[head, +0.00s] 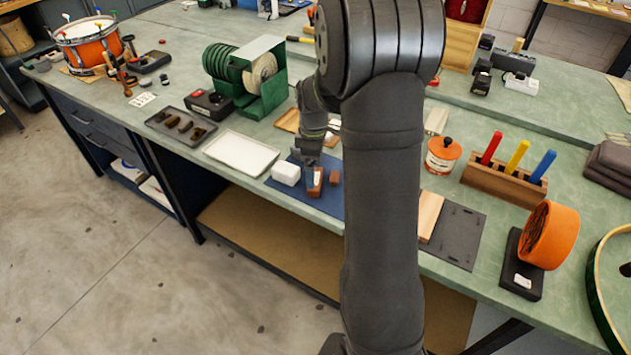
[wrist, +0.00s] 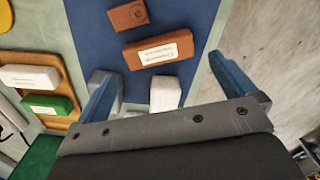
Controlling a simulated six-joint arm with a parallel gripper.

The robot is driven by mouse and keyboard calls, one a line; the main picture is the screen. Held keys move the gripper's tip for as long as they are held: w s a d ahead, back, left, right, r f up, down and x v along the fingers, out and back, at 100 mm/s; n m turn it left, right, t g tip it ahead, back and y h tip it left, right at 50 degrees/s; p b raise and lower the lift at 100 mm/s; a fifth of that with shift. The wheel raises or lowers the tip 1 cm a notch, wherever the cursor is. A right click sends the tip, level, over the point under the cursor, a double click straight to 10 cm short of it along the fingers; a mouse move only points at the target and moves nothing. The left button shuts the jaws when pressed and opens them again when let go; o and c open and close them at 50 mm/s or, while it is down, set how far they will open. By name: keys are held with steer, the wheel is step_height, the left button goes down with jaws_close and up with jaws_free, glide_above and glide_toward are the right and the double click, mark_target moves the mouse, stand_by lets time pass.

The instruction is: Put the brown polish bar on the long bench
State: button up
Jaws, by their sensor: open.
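The brown polish bar (wrist: 158,50), with a white label, lies on a blue mat (wrist: 185,14) in the wrist view. In the head view the bar (head: 316,187) is partly hidden by my gripper (head: 312,170). My gripper (wrist: 160,70) is open and empty, with its blue fingers spread either side of the bar's near side. A smaller brown block (wrist: 128,15) lies just beyond the bar, apart from it. The long bench (head: 310,222) has a green top and carries the mat.
A white block (wrist: 165,93) lies between my fingers, near the bar. A wooden tray (wrist: 68,70) with a white bar (wrist: 30,77) and a green bar (wrist: 47,104) is at the left. A white tray (head: 241,154) stands left of the mat. The bench's front edge is close.

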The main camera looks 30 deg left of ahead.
mark_target(317, 178)
steer(key=f, duration=0.5)
steer(key=shift+w+d+f, duration=0.1)
steer(key=shift+w+d, duration=0.1)
steer(key=shift+d, duration=0.1)
steer(key=c, duration=1)
steer(key=shift+o, duration=0.2)
